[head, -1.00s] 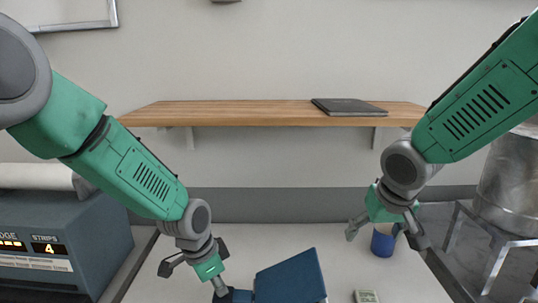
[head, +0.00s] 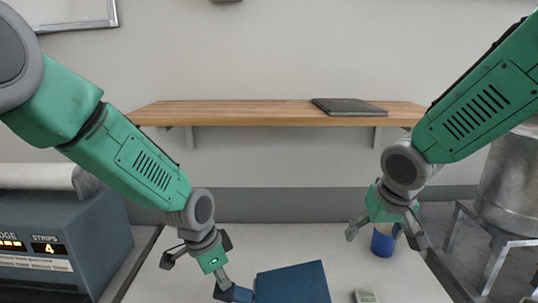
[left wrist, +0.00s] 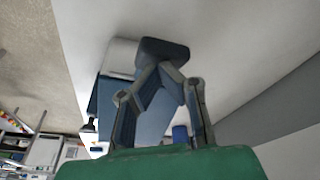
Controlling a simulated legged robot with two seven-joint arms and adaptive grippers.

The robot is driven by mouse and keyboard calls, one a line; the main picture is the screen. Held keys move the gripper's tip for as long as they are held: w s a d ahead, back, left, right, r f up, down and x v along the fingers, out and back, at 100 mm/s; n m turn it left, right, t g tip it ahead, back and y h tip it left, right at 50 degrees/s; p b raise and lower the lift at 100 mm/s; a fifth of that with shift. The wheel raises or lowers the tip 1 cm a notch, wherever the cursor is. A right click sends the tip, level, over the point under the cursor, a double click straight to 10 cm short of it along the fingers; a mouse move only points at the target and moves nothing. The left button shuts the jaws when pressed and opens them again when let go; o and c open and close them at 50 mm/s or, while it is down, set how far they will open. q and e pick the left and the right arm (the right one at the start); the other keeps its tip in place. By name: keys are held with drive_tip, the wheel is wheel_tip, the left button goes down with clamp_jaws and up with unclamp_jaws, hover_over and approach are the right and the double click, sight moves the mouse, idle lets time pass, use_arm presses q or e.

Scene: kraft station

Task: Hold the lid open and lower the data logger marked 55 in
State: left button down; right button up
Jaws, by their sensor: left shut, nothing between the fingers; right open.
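A blue lid (head: 292,284) stands tilted at the bottom of the head view; the box under it is out of the picture. My left gripper (head: 230,291) is shut and empty at the lid's left edge; I cannot tell whether it touches. In the left wrist view my shut fingers (left wrist: 161,62) cross in front of a blue panel (left wrist: 148,123), seemingly the lid. A small pale device with a greenish screen (head: 366,297), likely the data logger, lies right of the lid, cut off by the frame; no 55 is readable. My right gripper (head: 387,237) is open and empty above the table.
A blue mug (head: 384,241) stands behind and under my right gripper. A wooden shelf (head: 270,114) with a dark folder (head: 347,107) spans the wall. A blue-grey machine (head: 60,245) is at left, a metal pot (head: 510,190) at right.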

use_arm(q)
drive_tip(key=shift+d+r, duration=0.3)
drive_tip(key=shift+r, duration=0.25)
drive_tip(key=d+v, duration=0.1)
drive_tip(key=v, duration=0.6)
drive_tip(key=shift+w+d+r, duration=0.15)
drive_tip(key=shift+w+d, duration=0.1)
drive_tip(key=shift+w, duration=0.15)
idle(0.6)
